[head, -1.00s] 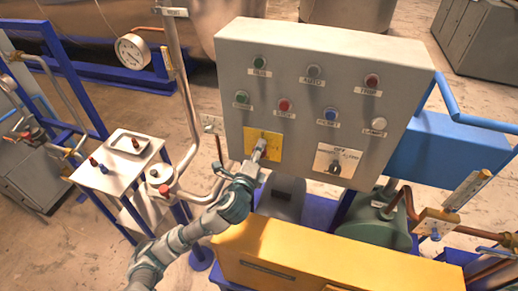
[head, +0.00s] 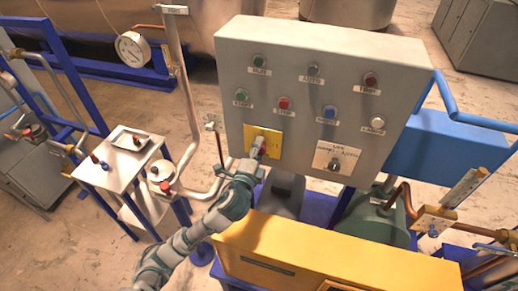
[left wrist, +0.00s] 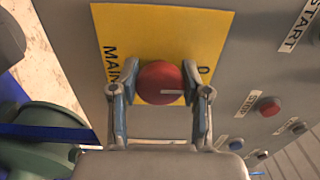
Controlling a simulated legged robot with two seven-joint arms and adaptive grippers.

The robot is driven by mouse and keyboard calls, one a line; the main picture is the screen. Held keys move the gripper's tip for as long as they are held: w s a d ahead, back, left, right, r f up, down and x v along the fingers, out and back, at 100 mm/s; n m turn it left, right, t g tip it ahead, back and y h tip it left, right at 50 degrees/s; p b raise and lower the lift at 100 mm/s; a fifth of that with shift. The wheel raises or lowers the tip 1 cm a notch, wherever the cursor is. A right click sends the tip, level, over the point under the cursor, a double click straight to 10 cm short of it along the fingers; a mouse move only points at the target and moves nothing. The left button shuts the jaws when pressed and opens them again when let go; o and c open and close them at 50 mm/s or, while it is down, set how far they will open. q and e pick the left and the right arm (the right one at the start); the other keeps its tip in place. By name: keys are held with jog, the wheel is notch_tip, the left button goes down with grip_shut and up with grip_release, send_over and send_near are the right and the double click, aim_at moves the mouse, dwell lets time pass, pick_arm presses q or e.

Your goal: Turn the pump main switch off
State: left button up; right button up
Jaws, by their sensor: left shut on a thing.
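The pump main switch is a round red knob (left wrist: 158,80) on a yellow plate (head: 275,151) at the lower left of the grey control box. In the left wrist view the plate bears "MAIN" on the left and a mark like "0" on the right. A white line on the knob points right in that view. My left gripper (left wrist: 160,93) is shut on the knob, one finger on each side. In the head view the gripper (head: 257,146) hides most of the knob. My right gripper is not in view.
The grey box (head: 235,90) also carries several buttons and lamps, and a black selector (head: 333,164) on a white plate right of the switch. A yellow cabinet (head: 330,250) stands below. A white side table (head: 120,178) and pipes are at the left.

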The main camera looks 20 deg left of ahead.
pick_arm(q)
jog(key=o, duration=0.9)
jog(key=shift+f, duration=0.35)
jog(key=shift+o, duration=1)
jog(key=shift+a+r, duration=0.1)
jog(key=shift+r, duration=0.05)
jog(key=shift+s, duration=0.25)
jog(key=s, duration=0.6)
jog(key=shift+s+a, duration=0.15)
jog(key=shift+s, duration=0.25)
